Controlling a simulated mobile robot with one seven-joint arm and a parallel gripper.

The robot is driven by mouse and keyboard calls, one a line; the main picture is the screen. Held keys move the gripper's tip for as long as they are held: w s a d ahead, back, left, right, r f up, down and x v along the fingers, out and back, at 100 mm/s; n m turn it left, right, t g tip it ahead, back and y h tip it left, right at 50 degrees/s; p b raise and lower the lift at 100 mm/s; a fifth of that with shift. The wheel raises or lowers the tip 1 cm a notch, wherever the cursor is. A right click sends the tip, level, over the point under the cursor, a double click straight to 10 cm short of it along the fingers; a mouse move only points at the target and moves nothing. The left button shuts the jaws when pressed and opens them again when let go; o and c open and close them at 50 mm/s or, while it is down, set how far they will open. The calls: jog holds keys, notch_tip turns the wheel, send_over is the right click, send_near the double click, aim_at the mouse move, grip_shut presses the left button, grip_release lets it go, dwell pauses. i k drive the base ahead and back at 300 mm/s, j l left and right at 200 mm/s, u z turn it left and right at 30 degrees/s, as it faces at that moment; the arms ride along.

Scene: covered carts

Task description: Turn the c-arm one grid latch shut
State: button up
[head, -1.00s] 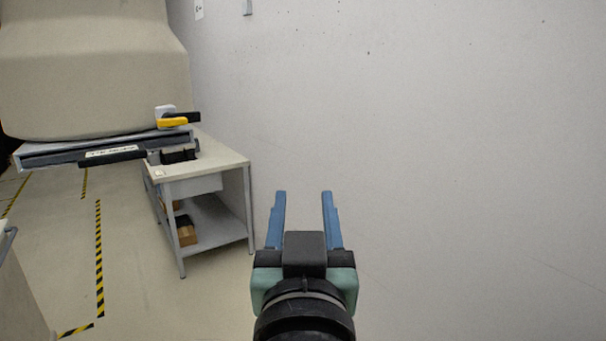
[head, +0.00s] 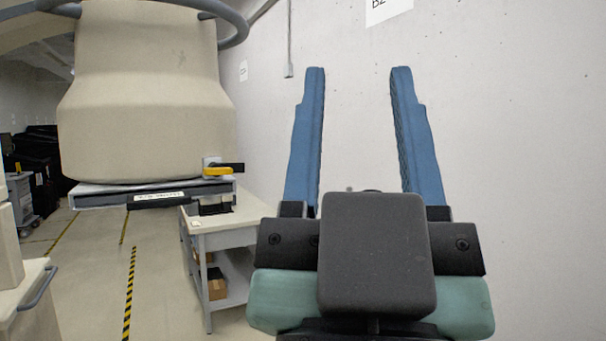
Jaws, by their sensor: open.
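The grid latch is a small yellow lever (head: 218,171) at the right end of the flat grid tray (head: 100,195). A white block and a black lever (head: 231,166) sit right beside it. The tray hangs under the large beige c-arm housing (head: 150,110) and has a black handle bar with a white label along its front. My gripper (head: 358,75) is open and empty, with its blue fingers pointing up in front of the wall. It is to the right of the latch and well apart from it.
A table (head: 245,215) with a lower shelf holding brown boxes stands below the latch. The plain wall (head: 520,150) fills the right side. A cabinet with a handle (head: 35,290) is at the lower left. Open floor with striped tape (head: 128,290) lies between.

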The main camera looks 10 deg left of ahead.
aim_at(215, 169)
jog(key=i+j, duration=0.1)
jog(key=i, duration=0.15)
jog(key=i+u, duration=0.15)
jog(key=u, duration=1.45)
